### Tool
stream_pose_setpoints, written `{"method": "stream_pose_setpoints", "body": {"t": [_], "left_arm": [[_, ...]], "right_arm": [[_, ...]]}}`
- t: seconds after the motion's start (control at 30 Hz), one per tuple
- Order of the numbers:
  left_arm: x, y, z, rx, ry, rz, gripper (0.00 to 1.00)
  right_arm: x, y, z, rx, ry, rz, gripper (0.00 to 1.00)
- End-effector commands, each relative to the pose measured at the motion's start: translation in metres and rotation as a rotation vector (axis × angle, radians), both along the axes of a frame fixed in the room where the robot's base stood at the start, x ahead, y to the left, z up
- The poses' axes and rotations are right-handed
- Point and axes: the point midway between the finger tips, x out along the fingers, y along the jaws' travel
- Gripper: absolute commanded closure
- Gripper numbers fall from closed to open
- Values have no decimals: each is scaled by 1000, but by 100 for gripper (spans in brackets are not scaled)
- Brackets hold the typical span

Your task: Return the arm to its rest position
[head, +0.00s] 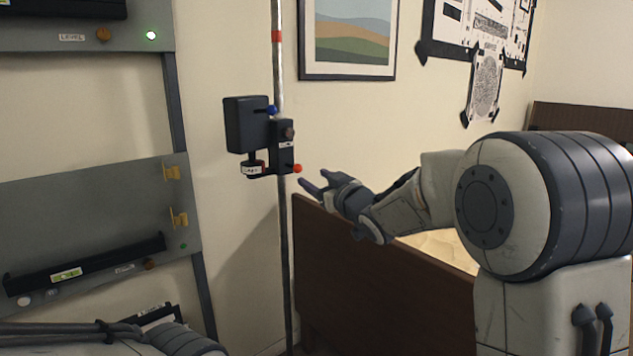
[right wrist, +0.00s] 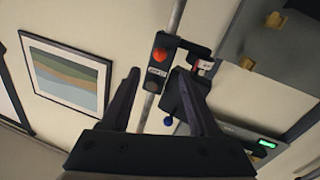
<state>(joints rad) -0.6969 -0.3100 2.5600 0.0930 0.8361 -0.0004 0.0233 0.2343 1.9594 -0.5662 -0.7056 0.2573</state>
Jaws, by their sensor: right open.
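My right gripper (head: 310,186) is open and empty, just right of the black clamp device (head: 247,125) on the vertical metal pole (head: 284,230). A red knob (head: 297,168) faces the fingertips, and a blue knob (head: 271,110) sits higher on the device. In the right wrist view, my right gripper (right wrist: 166,85) has its two fingers apart, with the pole and red knob (right wrist: 159,55) showing between them. I cannot tell from the views whether a finger touches the device. My left gripper does not show; only part of an arm is at the lower left.
A grey panel (head: 90,200) with yellow hooks and a black ledge stands at the left. A dark brown board (head: 370,290) is below my right forearm. A framed landscape picture (head: 348,40) and taped test charts (head: 485,85) are on the wall.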

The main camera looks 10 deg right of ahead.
Motion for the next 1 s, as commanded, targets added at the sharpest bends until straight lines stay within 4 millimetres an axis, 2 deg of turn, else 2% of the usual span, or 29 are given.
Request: {"method": "stream_pose_setpoints", "body": {"t": [0.33,0.47,0.57,0.67,0.7,0.83,0.9,1.0], "left_arm": [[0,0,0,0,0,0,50],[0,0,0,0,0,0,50],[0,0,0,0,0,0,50],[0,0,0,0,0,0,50],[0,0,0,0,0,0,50],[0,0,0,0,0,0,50],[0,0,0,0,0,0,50],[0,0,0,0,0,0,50]], "right_arm": [[-3,3,-3,-1,15,-2,39],[-21,23,-24,-19,131,-21,39],[-58,49,-60,-55,314,-38,39],[-116,72,-106,-114,540,-40,39],[-141,78,-122,-141,625,-36,39],[-228,92,-168,-237,886,3,39],[-271,93,-185,-288,1004,26,39],[-325,91,-203,-357,1147,61,39]]}}
